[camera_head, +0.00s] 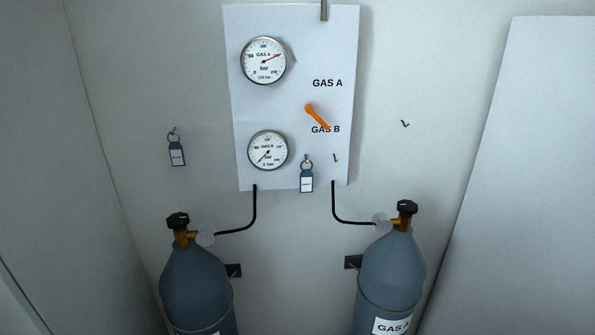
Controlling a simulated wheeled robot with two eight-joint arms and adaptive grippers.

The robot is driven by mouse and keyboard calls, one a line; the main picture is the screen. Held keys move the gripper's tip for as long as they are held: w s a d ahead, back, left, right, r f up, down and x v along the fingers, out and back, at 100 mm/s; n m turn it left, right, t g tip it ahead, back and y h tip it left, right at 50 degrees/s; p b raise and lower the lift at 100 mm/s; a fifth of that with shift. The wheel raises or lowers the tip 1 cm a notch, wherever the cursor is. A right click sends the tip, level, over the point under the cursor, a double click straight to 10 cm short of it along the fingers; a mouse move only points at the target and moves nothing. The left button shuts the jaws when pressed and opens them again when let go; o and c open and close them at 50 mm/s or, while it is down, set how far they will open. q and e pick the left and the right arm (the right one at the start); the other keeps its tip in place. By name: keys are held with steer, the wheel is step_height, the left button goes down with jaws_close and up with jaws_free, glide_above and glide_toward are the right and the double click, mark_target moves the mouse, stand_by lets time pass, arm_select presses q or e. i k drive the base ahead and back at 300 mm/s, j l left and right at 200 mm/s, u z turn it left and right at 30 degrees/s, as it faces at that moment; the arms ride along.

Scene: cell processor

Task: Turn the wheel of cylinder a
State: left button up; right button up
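The cylinder labelled GAS A (391,272) stands at the lower right, upright, in blue-grey. Its black wheel (406,208) sits on top of a brass valve (402,224). A second blue-grey cylinder (196,280) stands at the lower left with its own black wheel (178,221); its label is mostly cut off. The GAS A gauge (264,60) has its needle pointing up and right. The GAS B gauge (267,150) has its needle pointing down and left. Neither of my grippers is in view.
A white panel (330,40) on the wall holds the gauges and an orange lever (317,116) pointing down-right toward GAS B. Blue key tags hang left of the panel (177,154) and on it (307,181). Black pipes (253,212) run to both cylinders. Space around both wheels looks clear.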

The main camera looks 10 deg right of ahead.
mark_target(407, 207)
steer(key=z, duration=1.25)
